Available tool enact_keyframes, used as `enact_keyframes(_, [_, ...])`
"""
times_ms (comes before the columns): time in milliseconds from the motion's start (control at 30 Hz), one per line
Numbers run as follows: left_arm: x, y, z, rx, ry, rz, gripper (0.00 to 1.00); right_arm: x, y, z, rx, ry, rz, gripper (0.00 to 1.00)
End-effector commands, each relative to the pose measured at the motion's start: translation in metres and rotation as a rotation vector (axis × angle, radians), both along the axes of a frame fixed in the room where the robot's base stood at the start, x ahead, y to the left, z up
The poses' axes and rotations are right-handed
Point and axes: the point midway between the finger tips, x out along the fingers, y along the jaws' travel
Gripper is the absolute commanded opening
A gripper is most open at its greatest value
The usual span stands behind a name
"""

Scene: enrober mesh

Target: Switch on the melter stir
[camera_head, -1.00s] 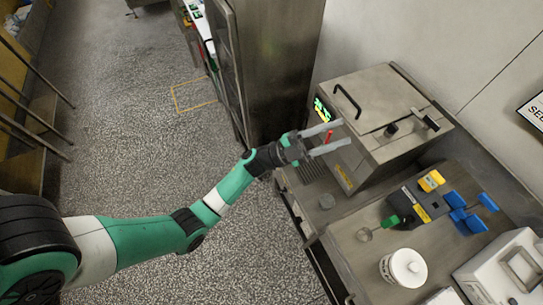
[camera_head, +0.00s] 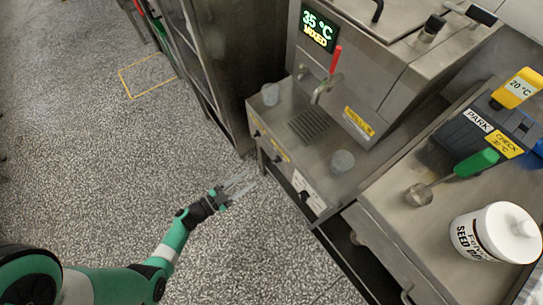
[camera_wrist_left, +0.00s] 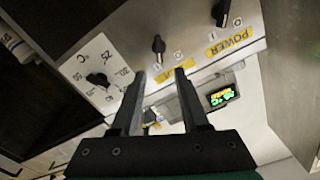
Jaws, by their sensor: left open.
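The melter (camera_head: 355,80) is a steel machine with a lit display (camera_head: 319,28) reading 35 °C. Its lower front panel (camera_head: 285,160) carries dark knobs. In the left wrist view are the knob by the POWER label (camera_wrist_left: 221,12), a middle knob (camera_wrist_left: 158,45) by a partly hidden yellow label, and a numbered dial (camera_wrist_left: 98,79). My left gripper (camera_head: 250,183) is open and empty, in front of the panel and apart from it. Its fingers (camera_wrist_left: 160,80) point toward the middle knob and cover part of its label. My right gripper is not in view.
A red-handled tap (camera_head: 335,60) stands above a drain grate (camera_head: 309,125). Small cups (camera_head: 342,161) stand on the ledge. A white seed tub (camera_head: 497,233) and a green-handled tool (camera_head: 475,164) are on the right counter. The floor (camera_head: 150,170) at left is clear.

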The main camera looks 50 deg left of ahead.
Motion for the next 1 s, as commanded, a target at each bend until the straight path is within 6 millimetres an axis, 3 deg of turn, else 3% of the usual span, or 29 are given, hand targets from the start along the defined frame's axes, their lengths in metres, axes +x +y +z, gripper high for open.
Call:
enact_keyframes(500, [0.099, -0.011, -0.003, 0.002, -0.003, -0.005, 0.45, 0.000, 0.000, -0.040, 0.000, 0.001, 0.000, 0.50])
enact_keyframes(867, [0.109, -0.012, 0.000, 0.000, -0.001, 0.000, 0.45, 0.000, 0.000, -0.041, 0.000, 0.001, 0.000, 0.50])
enact_keyframes(1000, [0.109, -0.011, 0.000, 0.000, -0.002, -0.001, 0.23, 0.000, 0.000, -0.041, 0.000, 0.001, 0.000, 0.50])
